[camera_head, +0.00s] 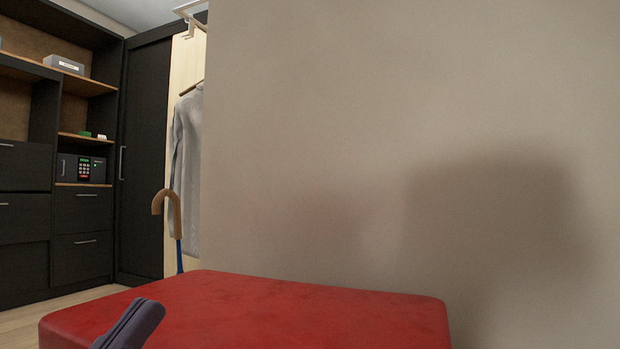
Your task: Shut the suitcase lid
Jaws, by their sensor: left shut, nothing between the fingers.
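A red, flat-topped shape (270,310) with rounded corners fills the bottom of the head view, close to the wall. I cannot tell whether it is the suitcase or a padded seat, as its lower part is cut off by the picture's edge. No raised lid is in view. My left gripper (132,325) shows as a dark, slanted piece at the bottom left, in front of the red top. It is shut and empty. I cannot tell whether it touches the red surface. My right gripper is out of view.
A plain beige wall (400,130) fills the middle and right. At the left stand dark cabinets (85,215) with a safe (82,168), and an open wardrobe with a hanging grey garment (187,160). A brown curved handle (168,205) stands behind the red shape. Some wooden floor shows at left.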

